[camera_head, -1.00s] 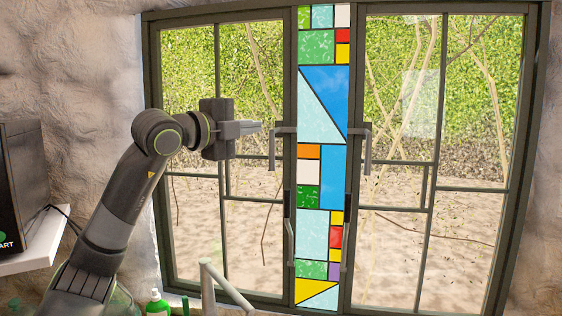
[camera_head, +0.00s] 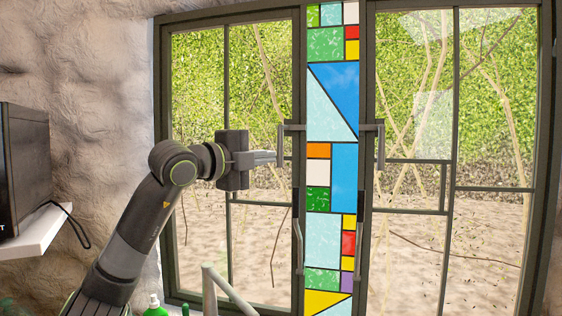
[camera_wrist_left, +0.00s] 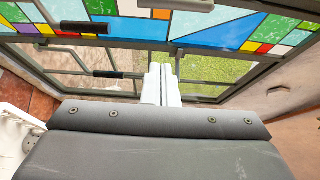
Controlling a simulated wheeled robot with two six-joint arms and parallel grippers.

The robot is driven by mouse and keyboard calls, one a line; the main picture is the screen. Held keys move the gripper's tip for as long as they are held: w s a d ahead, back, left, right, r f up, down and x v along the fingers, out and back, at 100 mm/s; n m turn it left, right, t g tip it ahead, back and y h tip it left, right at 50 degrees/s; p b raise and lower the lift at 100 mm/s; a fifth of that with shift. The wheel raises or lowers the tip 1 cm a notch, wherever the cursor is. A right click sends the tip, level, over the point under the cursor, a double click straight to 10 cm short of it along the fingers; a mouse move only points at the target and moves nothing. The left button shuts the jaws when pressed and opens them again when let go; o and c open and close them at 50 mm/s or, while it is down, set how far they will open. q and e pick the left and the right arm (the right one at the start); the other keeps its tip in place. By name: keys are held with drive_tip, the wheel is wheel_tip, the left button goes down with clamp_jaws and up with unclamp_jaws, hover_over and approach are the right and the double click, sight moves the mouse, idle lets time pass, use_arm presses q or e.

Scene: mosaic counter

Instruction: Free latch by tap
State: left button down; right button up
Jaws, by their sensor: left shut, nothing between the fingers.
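The left window's grey latch handle (camera_head: 281,143) hangs down from a short crossbar on the frame, above the tap (camera_head: 226,291). My left gripper (camera_head: 274,158) is shut and empty, its fingertips pointing right at the handle's lower end. Whether they touch the handle I cannot tell. In the left wrist view the pale fingers (camera_wrist_left: 162,85) are together before the window. My right gripper is not in view.
A matching latch handle (camera_head: 380,147) is on the right window. A stained-glass strip (camera_head: 331,180) lies between the windows. A green bottle (camera_head: 155,307) stands by the tap. A dark box (camera_head: 24,170) sits on a white shelf (camera_head: 35,233) at left.

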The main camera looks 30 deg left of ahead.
sight(279, 154)
use_arm(q)
drive_tip(key=shift+w, duration=0.15)
drive_tip(key=w+p, duration=0.2)
drive_tip(key=w, duration=0.1)
drive_tip(key=w+p, duration=0.6)
drive_tip(key=shift+a+r, duration=0.1)
drive_tip(key=shift+a, duration=0.65)
drive_tip(key=shift+w+d, duration=0.15)
drive_tip(key=shift+d, duration=0.1)
drive_tip(key=shift+a+m, duration=0.3)
